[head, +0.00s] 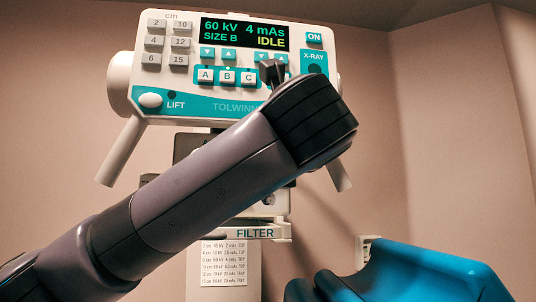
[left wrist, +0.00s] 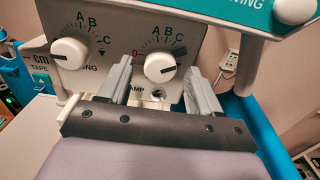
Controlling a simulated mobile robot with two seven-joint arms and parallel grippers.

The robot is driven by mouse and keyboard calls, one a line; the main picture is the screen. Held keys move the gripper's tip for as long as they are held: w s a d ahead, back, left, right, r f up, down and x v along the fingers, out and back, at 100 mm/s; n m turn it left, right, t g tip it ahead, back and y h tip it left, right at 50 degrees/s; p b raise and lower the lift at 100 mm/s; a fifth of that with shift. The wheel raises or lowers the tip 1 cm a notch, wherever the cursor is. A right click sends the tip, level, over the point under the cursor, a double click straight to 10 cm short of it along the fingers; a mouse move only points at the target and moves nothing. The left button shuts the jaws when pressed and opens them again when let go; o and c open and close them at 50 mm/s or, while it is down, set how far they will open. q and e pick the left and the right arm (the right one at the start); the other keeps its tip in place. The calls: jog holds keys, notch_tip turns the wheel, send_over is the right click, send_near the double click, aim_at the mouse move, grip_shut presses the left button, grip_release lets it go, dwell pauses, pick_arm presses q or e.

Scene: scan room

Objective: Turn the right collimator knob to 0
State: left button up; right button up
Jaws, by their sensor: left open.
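In the left wrist view, two white round knobs sit on a grey panel. The right collimator knob (left wrist: 160,67) has the marks 0, A, B and C above it. In the head view my left arm hides the knobs. My right gripper is not in view.
Above is a white and teal control console (head: 219,65) with buttons and a display. Below my arm are a FILTER ledge (head: 255,233) and a printed chart (head: 223,263). A blue surface (head: 425,272) lies at the lower right. A socket (left wrist: 228,64) is on the wall.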

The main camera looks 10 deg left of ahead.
pick_arm(q)
jog(key=shift+w, duration=0.15)
jog(key=c, duration=1)
jog(key=shift+c, duration=0.2)
